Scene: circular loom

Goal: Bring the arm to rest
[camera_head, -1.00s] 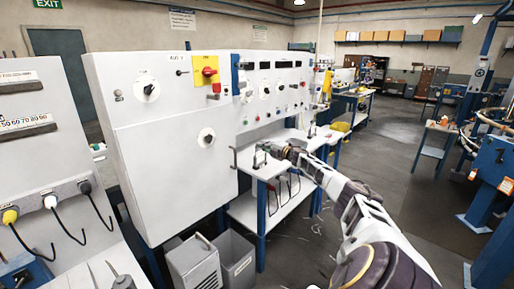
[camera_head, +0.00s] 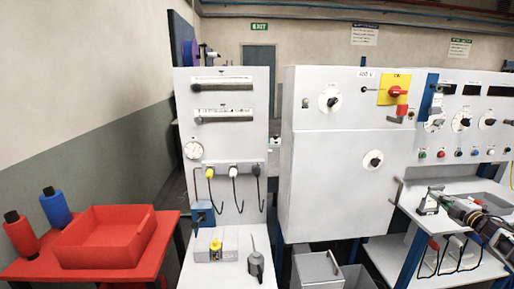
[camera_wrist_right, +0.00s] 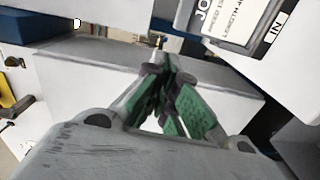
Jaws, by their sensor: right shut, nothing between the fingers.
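My right gripper (camera_head: 432,200) is at the right of the head view, above the white shelf (camera_head: 405,192) of the control bench. In the right wrist view, its green-padded fingers (camera_wrist_right: 165,75) meet at the tips with nothing between them. My right arm comes in from the right edge of the head view. My left gripper does not show in the head view.
A white cabinet (camera_head: 335,180) with knobs and a yellow-red switch (camera_head: 394,90) stands left of the gripper. A grey panel (camera_head: 229,140) with hanging cables is further left. A red table (camera_head: 25,268) holds a red bin (camera_head: 105,245) and spools. Grey bins (camera_head: 318,270) stand below the cabinet.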

